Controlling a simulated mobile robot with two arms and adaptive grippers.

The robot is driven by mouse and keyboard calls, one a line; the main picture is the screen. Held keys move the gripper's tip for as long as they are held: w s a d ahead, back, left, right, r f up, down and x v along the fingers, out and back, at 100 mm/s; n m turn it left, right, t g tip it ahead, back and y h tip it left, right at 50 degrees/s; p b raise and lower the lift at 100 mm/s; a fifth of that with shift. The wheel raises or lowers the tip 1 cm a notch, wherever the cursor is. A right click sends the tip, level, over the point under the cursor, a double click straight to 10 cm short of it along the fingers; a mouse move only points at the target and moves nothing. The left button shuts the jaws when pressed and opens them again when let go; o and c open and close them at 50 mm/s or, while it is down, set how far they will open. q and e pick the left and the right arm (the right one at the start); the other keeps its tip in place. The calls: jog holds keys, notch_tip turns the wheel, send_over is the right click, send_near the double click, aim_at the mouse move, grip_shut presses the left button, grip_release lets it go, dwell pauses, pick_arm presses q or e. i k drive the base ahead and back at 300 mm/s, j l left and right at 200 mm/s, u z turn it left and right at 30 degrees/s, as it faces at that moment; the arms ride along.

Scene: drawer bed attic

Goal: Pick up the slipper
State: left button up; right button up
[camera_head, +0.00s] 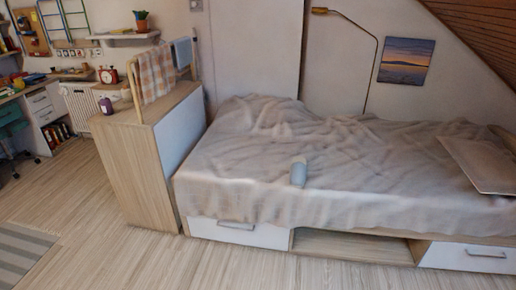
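A small grey-blue object (298,175), which looks like the slipper, lies on the blanket near the front edge of the bed, about mid-length. It is rounded at the near end and its long side points toward the front edge. It is small in the picture, so its details are hard to tell. Neither of my grippers is in view.
The bed (250,233) has white drawers and an open compartment (350,246) below. A wooden cabinet (135,185) stands at its left end, with a purple jar (106,105) and towels. The wooden floor (100,250) in front is clear; a striped rug (22,250) lies left.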

aim_at(298, 171)
jog(key=i+j+u, duration=0.1)
jog(key=i+u, duration=0.3)
jog(key=i, duration=0.85)
